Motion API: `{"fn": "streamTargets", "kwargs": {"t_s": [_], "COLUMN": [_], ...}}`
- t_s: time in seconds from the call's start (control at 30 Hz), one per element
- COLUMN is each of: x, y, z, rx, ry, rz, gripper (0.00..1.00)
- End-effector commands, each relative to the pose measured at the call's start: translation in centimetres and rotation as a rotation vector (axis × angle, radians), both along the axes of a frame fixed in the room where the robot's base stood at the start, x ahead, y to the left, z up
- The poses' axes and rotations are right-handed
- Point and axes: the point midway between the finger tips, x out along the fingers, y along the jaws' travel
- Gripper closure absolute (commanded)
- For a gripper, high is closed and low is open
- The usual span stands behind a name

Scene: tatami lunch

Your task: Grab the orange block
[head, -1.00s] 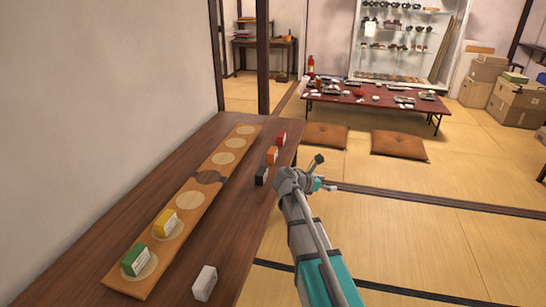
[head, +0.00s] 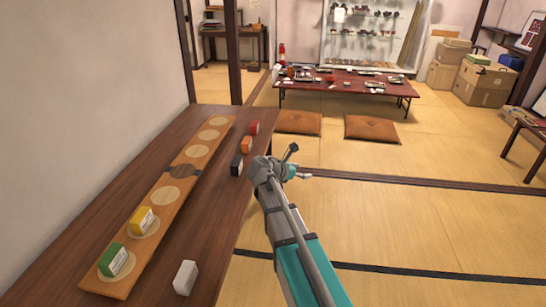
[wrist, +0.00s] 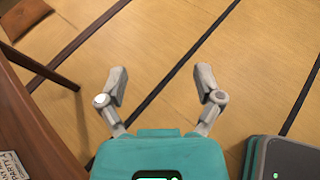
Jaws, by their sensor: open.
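The orange block (head: 246,145) stands on the dark wooden table (head: 222,262) near its right edge, between the red block (head: 254,127) behind it and the black block (head: 236,165) in front.
A long wooden board (head: 155,215) with pale circles lies on the table, bearing a green block (head: 112,260) and a yellow block (head: 141,220). A white block (head: 185,277) stands near the front. Cushions (head: 298,122) and a low red table (head: 345,88) stand beyond. Tatami at right is open.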

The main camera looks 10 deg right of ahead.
Motion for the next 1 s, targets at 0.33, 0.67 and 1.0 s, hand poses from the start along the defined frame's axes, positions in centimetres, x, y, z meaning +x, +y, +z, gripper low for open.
{"fn": "streamTargets", "kwargs": {"t_s": [0.33,0.67,1.0], "x": [-4.8,-11.6,-18.4], "y": [1.1,4.7,9.8], "z": [-0.1,-0.2,1.4], "rx": [0.308,0.730,1.020], "ry": [-0.229,-0.517,-0.699], "rz": [-0.216,-0.671,-1.258], "gripper": [0.15,0.15,0.15]}}
